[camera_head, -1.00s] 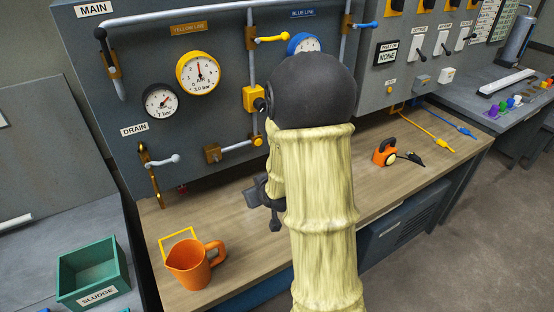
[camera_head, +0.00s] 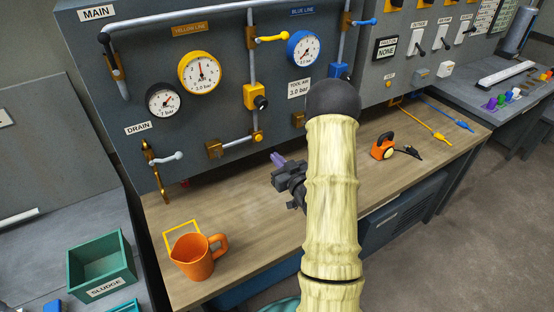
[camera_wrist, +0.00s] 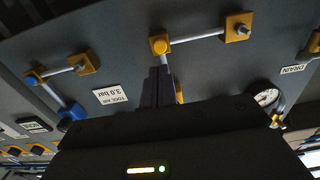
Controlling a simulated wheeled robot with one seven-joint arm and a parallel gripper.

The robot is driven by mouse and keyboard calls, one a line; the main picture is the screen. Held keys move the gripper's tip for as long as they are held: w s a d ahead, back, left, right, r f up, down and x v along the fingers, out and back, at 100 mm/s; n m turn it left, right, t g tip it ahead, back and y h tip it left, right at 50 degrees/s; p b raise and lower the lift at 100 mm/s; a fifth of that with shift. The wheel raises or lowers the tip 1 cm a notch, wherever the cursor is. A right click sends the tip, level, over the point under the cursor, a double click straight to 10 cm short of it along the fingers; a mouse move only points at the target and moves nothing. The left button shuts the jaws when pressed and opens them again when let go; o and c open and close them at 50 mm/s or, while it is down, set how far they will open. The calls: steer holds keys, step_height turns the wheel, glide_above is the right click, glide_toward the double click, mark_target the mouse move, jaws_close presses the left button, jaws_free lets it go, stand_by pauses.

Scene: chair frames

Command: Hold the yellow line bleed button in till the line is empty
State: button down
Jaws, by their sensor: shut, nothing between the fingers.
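The yellow line runs down the grey panel below the YELLOW LINE label (camera_head: 189,29). Its yellow-rimmed gauge (camera_head: 200,72) has its needle pointing roughly upward. Below the yellow regulator (camera_head: 254,92) with its black knob, a small round yellow button (camera_head: 257,138) sits on the fitting at the pipe's lower end. The button also shows in the wrist view (camera_wrist: 159,45). My gripper (camera_head: 276,158) is shut and empty, below and right of the button and apart from it in the head view. In the wrist view its dark fingers (camera_wrist: 158,72) point at the button's fitting; contact cannot be told.
An orange jug (camera_head: 197,256) stands on the wooden bench by a yellow outline. A drain lever (camera_head: 165,158) is at the left. The blue gauge (camera_head: 304,48) and TOOL AIR label (camera_head: 299,88) are to the right. An orange clamp-like tool (camera_head: 384,146) lies farther right.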

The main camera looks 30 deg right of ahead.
mark_target(259, 139)
steer(key=w+p, duration=0.1)
steer(key=w, duration=0.6)
steer(key=shift+a+f, duration=0.1)
steer(key=shift+w, duration=0.6)
steer(key=shift+w, duration=0.1)
